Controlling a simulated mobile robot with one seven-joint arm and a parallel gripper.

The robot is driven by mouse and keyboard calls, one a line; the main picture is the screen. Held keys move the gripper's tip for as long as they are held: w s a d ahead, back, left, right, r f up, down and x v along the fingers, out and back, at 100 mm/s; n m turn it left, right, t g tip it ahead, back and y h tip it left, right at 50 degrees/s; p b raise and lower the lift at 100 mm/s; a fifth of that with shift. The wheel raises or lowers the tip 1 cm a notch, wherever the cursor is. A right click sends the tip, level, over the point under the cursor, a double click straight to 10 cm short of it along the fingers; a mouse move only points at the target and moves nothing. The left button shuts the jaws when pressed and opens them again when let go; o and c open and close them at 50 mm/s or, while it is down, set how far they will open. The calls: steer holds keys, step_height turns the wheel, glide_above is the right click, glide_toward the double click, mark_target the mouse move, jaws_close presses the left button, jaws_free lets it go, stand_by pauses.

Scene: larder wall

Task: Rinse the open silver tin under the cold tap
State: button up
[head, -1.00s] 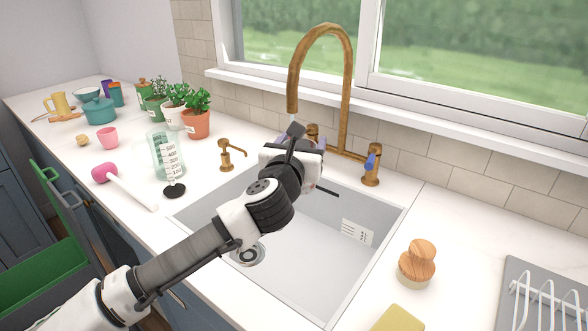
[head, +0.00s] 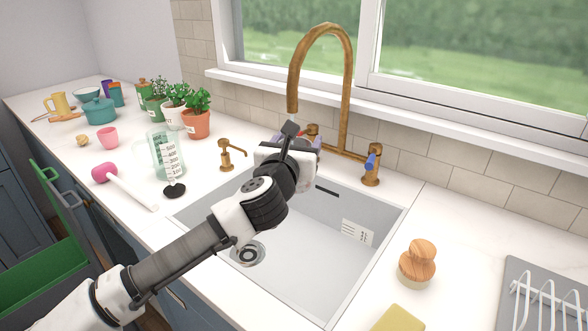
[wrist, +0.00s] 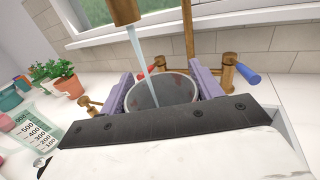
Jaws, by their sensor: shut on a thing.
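The open silver tin (wrist: 162,92) is held between the purple pads of my gripper (wrist: 163,82) in the wrist view. Its mouth faces up toward the camera, and reddish-brown marks show on its inside wall. A stream of water (wrist: 141,58) runs from the brass spout (wrist: 125,8) into the tin. In the head view my gripper (head: 298,150) is over the back of the sink (head: 330,255), below the spout, and hides most of the tin. The blue tap handle (head: 372,160) is right of the spout; a red handle (wrist: 142,76) shows left in the wrist view.
A measuring jug (head: 168,158), pink-headed tool (head: 105,173) and potted herbs (head: 195,118) are on the left counter. A wooden brush (head: 417,262) and grey dish rack (head: 540,295) are on the right.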

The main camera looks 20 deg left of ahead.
steer(key=shift+d, duration=0.5)
steer(key=shift+s, duration=0.15)
steer(key=s+a, duration=0.1)
steer(key=s, duration=0.6)
steer(key=shift+s+b, duration=0.3)
steer(key=shift+s, duration=0.1)
steer(key=shift+r, duration=0.1)
stand_by(1.1)
steer(key=s+r+p, duration=0.2)
steer(key=s+r, duration=0.2)
steer(key=s, duration=0.1)
steer(key=shift+a, duration=0.3)
steer(key=shift+f, duration=0.1)
stand_by(0.6)
